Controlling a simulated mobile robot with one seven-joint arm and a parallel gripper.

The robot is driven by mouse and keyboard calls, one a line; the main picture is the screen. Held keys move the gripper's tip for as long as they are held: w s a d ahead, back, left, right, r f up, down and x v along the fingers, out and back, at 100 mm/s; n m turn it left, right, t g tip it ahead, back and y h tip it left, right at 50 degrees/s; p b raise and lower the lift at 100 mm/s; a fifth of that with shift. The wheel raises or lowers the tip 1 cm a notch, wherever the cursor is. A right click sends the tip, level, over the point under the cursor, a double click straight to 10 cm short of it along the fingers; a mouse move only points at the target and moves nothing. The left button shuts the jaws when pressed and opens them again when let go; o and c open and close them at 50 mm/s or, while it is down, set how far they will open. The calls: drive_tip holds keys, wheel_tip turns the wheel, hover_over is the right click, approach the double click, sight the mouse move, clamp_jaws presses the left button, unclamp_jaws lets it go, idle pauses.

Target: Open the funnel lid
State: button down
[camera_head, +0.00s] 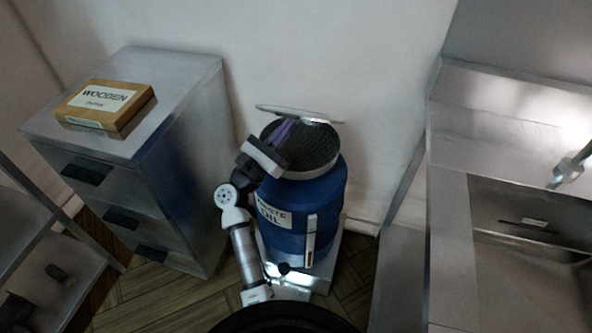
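A blue drum (325,205) labelled as waste oil stands against the wall, with a dark round funnel (318,150) on its top. The funnel lid (305,114) is a thin pale disc, seen nearly edge-on. It is raised at the back of the funnel, so the funnel's dark inside shows. My gripper (288,128) reaches over the left part of the funnel from the front left, its purplish fingers just below the lid. I cannot tell whether the fingers touch the lid, or whether they are open or shut.
A metal drawer cabinet (185,110) with a wooden box (105,107) on it stands left of the drum. A metal sink unit (450,230) is on the right. The wall (330,50) is close behind. The drum stands on a pale base (325,278).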

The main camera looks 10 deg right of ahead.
sight(283, 112)
drive_tip(key=w+r, duration=0.1)
drive_tip(key=r, duration=0.1)
drive_tip(key=w+d+r, duration=0.1)
drive_tip(key=w+r, duration=0.1)
drive_tip(key=shift+w+d+r, duration=0.1)
drive_tip(key=shift+d+r, duration=0.05)
drive_tip(key=shift+r, duration=0.2)
idle(0.4)
drive_tip(key=shift+w+d+r+p, duration=0.1)
drive_tip(key=shift+w+d+r, duration=0.2)
drive_tip(key=shift+w+r, duration=0.35)
drive_tip(key=shift+w+d+r+p, duration=0.1)
drive_tip(key=shift+w+d+r, duration=0.15)
drive_tip(key=shift+w+r, duration=0.4)
drive_tip(key=shift+w+d+r+p, duration=0.1)
drive_tip(key=shift+w+d+r, duration=0.2)
drive_tip(key=shift+w+r, duration=0.35)
drive_tip(key=shift+w, duration=0.15)
drive_tip(key=shift+w+d+r+b, duration=0.2)
drive_tip(key=shift+w+d+r, duration=0.15)
drive_tip(key=shift+w, duration=0.3)
drive_tip(key=shift+w+d+r+b, duration=0.2)
drive_tip(key=shift+w+r, duration=0.25)
drive_tip(key=shift+w, duration=0.2)
drive_tip(key=shift+w+d+r+b, duration=0.2)
drive_tip(key=shift+w+d+r, duration=0.15)
drive_tip(key=shift+w, duration=0.3)
drive_tip(key=shift+a, duration=0.1)
